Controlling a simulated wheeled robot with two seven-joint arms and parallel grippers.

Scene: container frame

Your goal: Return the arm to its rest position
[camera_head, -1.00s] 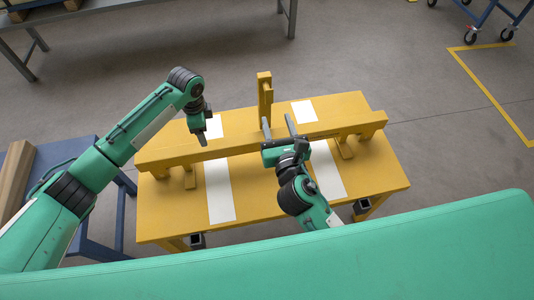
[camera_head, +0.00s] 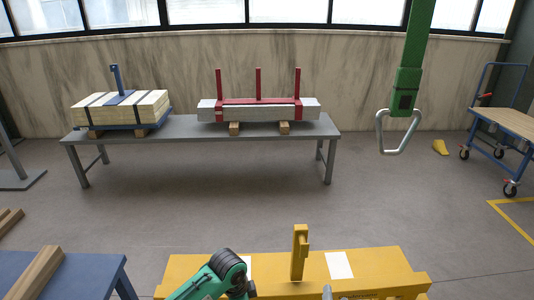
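The dark and green wrist (camera_head: 230,272) of my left arm shows at the bottom edge, over the yellow table (camera_head: 385,264). Its gripper is below the picture and hidden. Of my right gripper, only what looks like one grey fingertip (camera_head: 327,292) shows at the bottom edge, in front of the yellow frame on the table. The rest of my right arm is out of view.
A yellow post (camera_head: 299,252) stands up from the frame. A blue table (camera_head: 85,275) with a wooden beam (camera_head: 36,272) is at left. A grey bench (camera_head: 200,128) with loads stands behind. A green hanging handle (camera_head: 400,120) and a cart (camera_head: 510,122) are at right.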

